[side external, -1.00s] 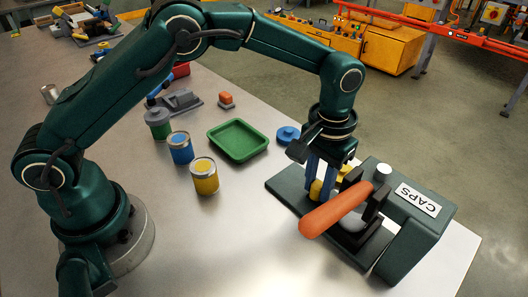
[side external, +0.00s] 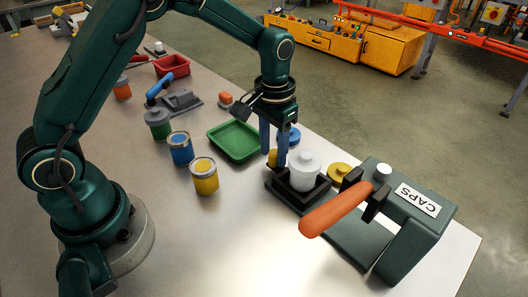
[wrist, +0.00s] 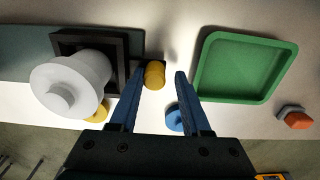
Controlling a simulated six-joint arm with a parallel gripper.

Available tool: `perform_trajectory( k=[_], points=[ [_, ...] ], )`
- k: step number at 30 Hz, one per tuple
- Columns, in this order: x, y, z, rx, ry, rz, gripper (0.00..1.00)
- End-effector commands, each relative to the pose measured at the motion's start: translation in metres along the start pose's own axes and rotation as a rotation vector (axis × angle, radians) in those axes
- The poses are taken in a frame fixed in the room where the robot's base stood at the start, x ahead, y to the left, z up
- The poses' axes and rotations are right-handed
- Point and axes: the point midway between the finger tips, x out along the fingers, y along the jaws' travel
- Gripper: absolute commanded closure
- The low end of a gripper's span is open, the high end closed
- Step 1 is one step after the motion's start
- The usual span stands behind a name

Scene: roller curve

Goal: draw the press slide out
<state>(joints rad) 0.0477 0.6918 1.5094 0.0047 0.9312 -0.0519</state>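The press (side external: 400,235) is dark green, labelled CAPS, with an orange lever handle (side external: 335,210). Its black slide tray (side external: 300,200) stands out at the left end of the base, clear of the press head. A white lidded jar (side external: 305,175) sits in the tray; in the wrist view it (wrist: 68,88) partly covers the tray (wrist: 120,45). The slide's yellow knob (wrist: 154,75) projects from the tray end. My gripper (wrist: 159,71) is open with its blue fingertips either side of the knob; a gap shows at the right finger.
A green tray (side external: 237,141) and a blue lid (side external: 288,136) lie left of and behind the slide. A yellow lid (side external: 341,171) lies behind the press base. Yellow (side external: 203,178), blue (side external: 180,150) and green (side external: 158,124) cans stand further left. The front table area is clear.

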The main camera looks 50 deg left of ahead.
Motion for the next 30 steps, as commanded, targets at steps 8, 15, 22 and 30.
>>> perform_trajectory(
  k=[8,15,22,30],
  points=[
    [0.001,0.001,0.001,0.001,-0.005,0.002,0.56],
    [-0.001,0.002,0.002,0.001,-0.006,0.003,0.56],
    [-0.03,0.002,0.0,0.001,-0.001,0.003,0.56],
    [-0.05,0.001,0.001,0.001,-0.005,0.002,0.56]
  ],
)
